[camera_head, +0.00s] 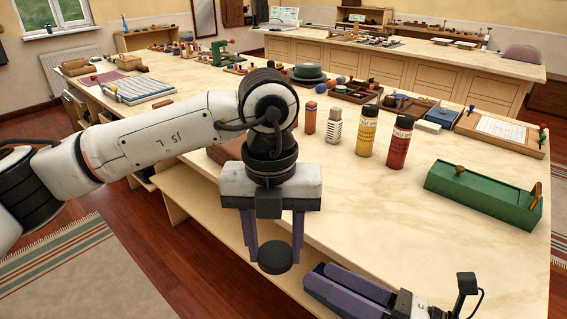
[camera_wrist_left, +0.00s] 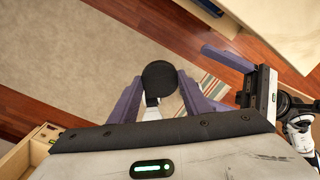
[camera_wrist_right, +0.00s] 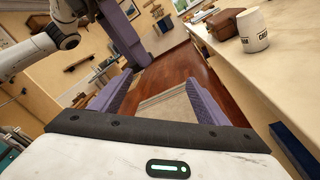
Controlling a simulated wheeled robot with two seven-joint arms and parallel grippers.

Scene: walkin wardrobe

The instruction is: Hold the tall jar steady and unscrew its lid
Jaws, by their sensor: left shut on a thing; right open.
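My left gripper (camera_head: 275,252) points down in front of the table's near edge.
On the table (camera_head: 330,200) stand a yellow bottle (camera_head: 367,132), a red bottle (camera_head: 399,143), a grey-white ribbed object (camera_head: 334,126) and a long green box (camera_head: 482,195). A brown case (camera_wrist_right: 227,22) lies beside the jar. The table's near right part is clear.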

